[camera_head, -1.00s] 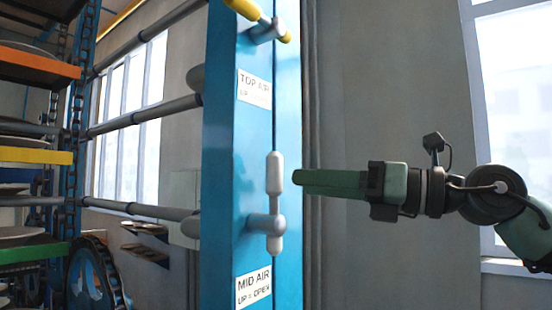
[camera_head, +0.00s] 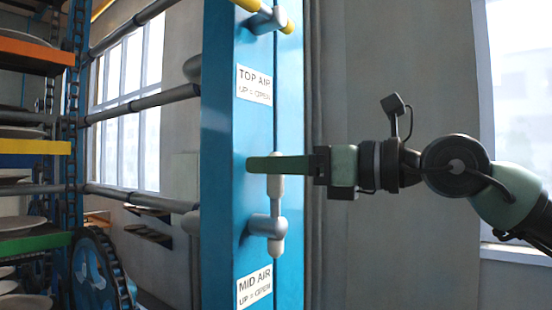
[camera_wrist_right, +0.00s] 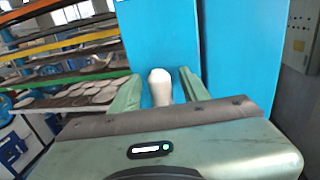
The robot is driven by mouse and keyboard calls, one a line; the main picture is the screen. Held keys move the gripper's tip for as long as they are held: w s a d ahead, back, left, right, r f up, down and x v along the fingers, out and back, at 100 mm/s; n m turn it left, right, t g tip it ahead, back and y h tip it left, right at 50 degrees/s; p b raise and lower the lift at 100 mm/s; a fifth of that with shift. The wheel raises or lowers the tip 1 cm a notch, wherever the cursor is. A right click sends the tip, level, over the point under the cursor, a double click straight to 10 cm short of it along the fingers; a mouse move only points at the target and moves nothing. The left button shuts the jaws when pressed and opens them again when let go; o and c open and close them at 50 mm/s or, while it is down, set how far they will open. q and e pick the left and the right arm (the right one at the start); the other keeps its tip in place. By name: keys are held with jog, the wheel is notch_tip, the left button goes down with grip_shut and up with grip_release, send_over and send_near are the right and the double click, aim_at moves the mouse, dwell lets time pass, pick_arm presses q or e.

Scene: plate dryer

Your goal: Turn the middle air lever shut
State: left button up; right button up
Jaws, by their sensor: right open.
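The middle air lever (camera_head: 277,212) is a pale grey handle standing upright on a short grey stub on the blue column. A sign below it (camera_head: 254,288) reads MID AIR, UP = OPEN. My right gripper (camera_head: 251,165) comes in level from the right, its green fingers across the top of the lever. In the right wrist view the lever's rounded end (camera_wrist_right: 160,88) stands between the two open fingers, with a gap visible at its right; contact at its left cannot be told. My left gripper is in neither view.
The blue column (camera_head: 225,200) carries another lever with yellow ends (camera_head: 250,5) above a TOP AIR sign (camera_head: 254,85). Grey pipes run left from it to racks of plates and a chain wheel (camera_head: 98,275).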

grip_shut()
dwell(1.4)
